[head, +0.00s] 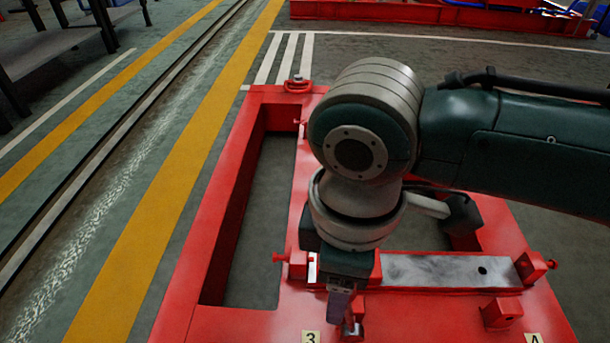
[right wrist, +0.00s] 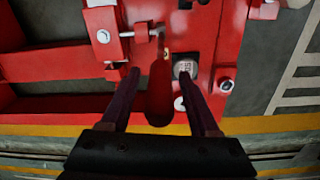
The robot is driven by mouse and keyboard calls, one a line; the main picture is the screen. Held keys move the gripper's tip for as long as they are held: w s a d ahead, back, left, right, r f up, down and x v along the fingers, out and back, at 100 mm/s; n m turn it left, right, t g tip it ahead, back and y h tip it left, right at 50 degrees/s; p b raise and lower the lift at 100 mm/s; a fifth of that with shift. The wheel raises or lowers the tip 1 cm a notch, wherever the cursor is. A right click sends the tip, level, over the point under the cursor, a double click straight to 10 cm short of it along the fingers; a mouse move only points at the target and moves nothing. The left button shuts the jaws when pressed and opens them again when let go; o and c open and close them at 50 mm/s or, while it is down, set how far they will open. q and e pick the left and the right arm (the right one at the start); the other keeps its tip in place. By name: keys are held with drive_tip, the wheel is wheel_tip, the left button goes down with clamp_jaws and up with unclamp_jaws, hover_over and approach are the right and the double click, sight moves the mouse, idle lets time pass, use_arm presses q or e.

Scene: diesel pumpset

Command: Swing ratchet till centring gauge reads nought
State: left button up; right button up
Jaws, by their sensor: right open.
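My right gripper (head: 343,308) reaches down over the front of the red base frame (head: 180,285), near the label 3. In the right wrist view its two dark fingers (right wrist: 159,78) stand apart. A dark red, round-ended long shape (right wrist: 160,95) shows between them; I cannot tell whether it is the ratchet handle or part of the frame. A small round dial with dark marks (right wrist: 185,69), perhaps the centring gauge, sits beside the right fingertip; its reading is too small to tell. A small metal fitting (head: 352,329) shows just below the gripper. My left gripper is not in view.
A grey metal plate (head: 450,270) lies on the frame at right, with red screw blocks (head: 535,267) at its end. A lifting eye (head: 298,85) stands at the far corner. Open floor with a yellow stripe (head: 150,225) runs along the left.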

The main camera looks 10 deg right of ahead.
drive_tip(key=shift+f, duration=0.15)
clamp_jaws()
idle(0.4)
idle(1.0)
